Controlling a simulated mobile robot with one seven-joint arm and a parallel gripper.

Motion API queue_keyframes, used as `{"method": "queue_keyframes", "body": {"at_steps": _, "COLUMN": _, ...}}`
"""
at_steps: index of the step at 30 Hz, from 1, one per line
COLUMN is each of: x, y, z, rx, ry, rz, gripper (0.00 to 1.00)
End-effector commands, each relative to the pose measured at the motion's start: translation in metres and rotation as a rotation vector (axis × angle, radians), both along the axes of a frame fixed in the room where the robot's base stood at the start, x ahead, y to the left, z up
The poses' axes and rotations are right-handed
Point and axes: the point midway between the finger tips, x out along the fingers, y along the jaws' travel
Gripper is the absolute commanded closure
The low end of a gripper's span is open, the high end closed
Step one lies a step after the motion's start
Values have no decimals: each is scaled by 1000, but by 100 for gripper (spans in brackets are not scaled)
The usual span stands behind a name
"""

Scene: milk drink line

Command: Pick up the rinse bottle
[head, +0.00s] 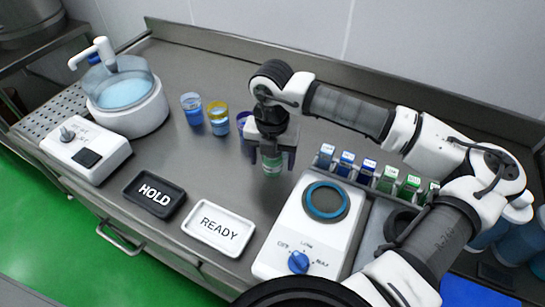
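My gripper (273,160) points down over the middle of the counter. No label I can read marks any of these as the rinse bottle. Larger blue bottles (514,208) stand at the right edge, partly hidden by my arm.
A basin of blue water (128,118) with a white tap stands at the left beside a switch box (86,147). HOLD (170,212) and READY (250,241) trays lie in front. A white dial device (280,236) and a row of small labelled bottles (367,170) are at right.

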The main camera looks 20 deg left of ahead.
Motion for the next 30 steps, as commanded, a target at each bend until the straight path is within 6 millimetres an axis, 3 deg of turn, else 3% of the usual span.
{"method": "queue_keyframes", "body": {"at_steps": 1, "x": 0, "y": 0, "z": 0, "rx": 0, "ry": 0, "rz": 0, "gripper": 36}}
{"method": "queue_keyframes", "body": {"at_steps": 12, "x": 0, "y": 0, "z": 1, "rx": 0, "ry": -1, "rz": 0, "gripper": 81}}
{"method": "queue_keyframes", "body": {"at_steps": 23, "x": -4, "y": 1, "z": 5, "rx": -1, "ry": -3, "rz": 2, "gripper": 81}}
{"method": "queue_keyframes", "body": {"at_steps": 30, "x": -34, "y": 6, "z": 23, "rx": -3, "ry": -4, "rz": 5, "gripper": 81}}
